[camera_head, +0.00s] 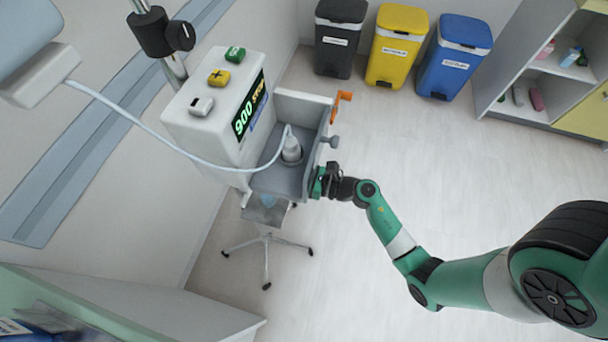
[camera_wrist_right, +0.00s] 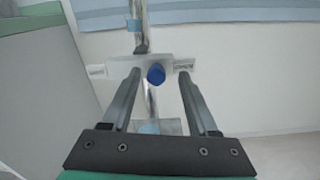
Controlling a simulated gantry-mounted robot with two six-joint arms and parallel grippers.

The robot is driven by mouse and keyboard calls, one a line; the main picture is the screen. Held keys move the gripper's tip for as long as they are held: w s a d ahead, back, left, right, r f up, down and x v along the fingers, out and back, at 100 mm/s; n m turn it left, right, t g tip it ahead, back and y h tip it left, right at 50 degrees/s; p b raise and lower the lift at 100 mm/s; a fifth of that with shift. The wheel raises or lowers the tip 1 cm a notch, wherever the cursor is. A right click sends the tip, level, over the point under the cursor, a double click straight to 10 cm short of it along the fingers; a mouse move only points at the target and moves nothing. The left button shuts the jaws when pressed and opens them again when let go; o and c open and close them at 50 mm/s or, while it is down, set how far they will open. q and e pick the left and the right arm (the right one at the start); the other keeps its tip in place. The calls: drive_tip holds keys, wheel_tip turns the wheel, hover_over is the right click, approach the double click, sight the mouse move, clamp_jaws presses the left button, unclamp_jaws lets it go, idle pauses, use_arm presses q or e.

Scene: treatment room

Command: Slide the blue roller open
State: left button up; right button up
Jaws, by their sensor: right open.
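The blue roller (camera_wrist_right: 156,74) is a small round blue piece on a whitish, translucent housing (camera_wrist_right: 120,67) in the right wrist view. My right gripper (camera_wrist_right: 157,88) is open, with one finger to each side of the roller in that picture. I cannot tell how far the fingertips are from it, and no grip on it shows. In the head view my right gripper (camera_head: 326,181) is at the right side of the white pump (camera_head: 190,120), by its grey open tray (camera_head: 278,178). I cannot make out the blue roller there. My left gripper is not in view.
An orange lever (camera_head: 338,105) sticks out at the tray's upper corner. A thin tube (camera_head: 150,133) runs to the tray. A wheeled stand (camera_head: 266,240) is below. Black (camera_head: 338,45), yellow (camera_head: 396,50) and blue (camera_head: 452,60) bins stand at the back.

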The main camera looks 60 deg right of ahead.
drive_tip(key=p+v, duration=0.2)
drive_tip(key=v, duration=0.9)
